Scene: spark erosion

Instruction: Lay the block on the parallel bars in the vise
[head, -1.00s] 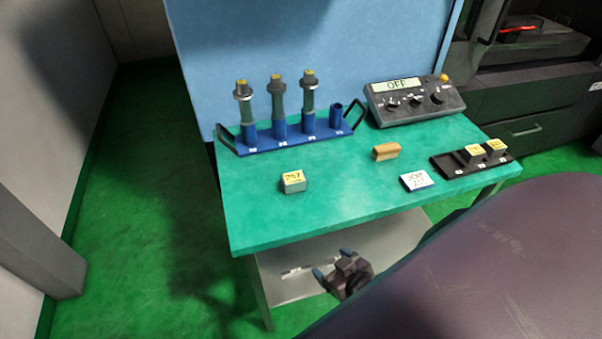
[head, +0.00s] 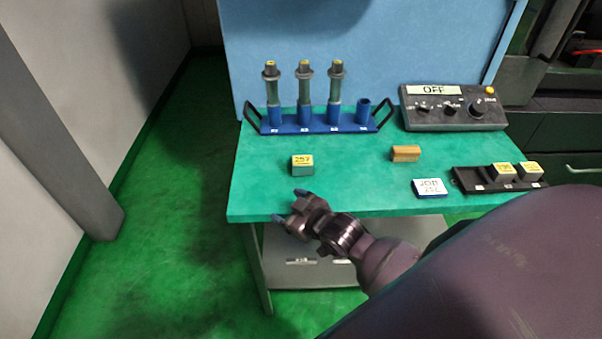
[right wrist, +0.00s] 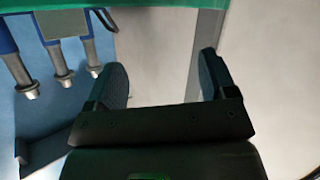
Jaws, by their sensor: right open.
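A small grey-green block (head: 302,168) with a yellow label that seems to read 257 stands alone on the left part of the green bench top. Two similar yellow-labelled blocks (head: 503,173) sit in a black tray (head: 470,181) at the bench's right. My right gripper (head: 289,206) is open and empty at the bench's front edge, just in front of the lone block and apart from it. Its two spread fingers show in the right wrist view (right wrist: 160,80) with nothing between them. My left gripper is in no view. I see no vise or parallel bars.
A blue rack (head: 320,125) with several tall electrode holders stands at the back left. A control box (head: 453,115) reading OFF is at the back right.

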